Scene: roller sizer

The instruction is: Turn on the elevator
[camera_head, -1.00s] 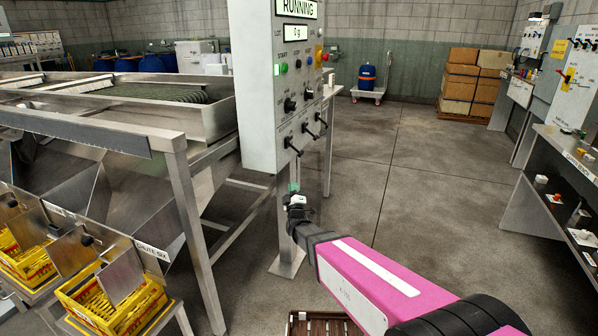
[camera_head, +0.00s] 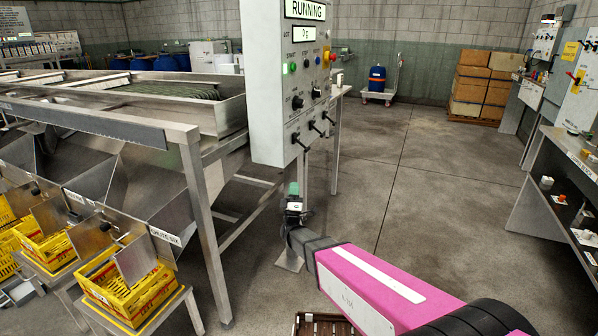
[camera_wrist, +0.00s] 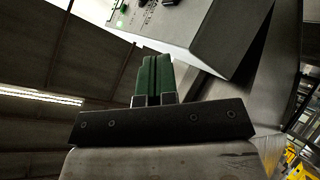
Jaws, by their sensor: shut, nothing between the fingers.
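A grey control box (camera_head: 262,90) stands on a post beside the roller sizer. Its upper display (camera_head: 305,9) reads RUNNING and a smaller display (camera_head: 302,33) reads 0 g. Its front has a lit green button (camera_head: 292,68), a red button (camera_head: 332,57), black knobs (camera_head: 297,102) and a row of black toggle levers (camera_head: 312,125). Which control is for the elevator is too small to read. My gripper (camera_head: 293,188) is below the box, pointing up, with green fingers together and empty. In the wrist view the fingers (camera_wrist: 156,75) point up toward the underside of the box (camera_wrist: 215,35).
The metal sizer (camera_head: 185,105) with chutes and yellow crates (camera_head: 122,285) fills the left. A brown crate (camera_head: 325,325) lies on the floor below my arm. Shelves (camera_head: 555,200) and wall panels line the right. Stacked cardboard boxes (camera_head: 470,90) stand at the back. The middle floor is clear.

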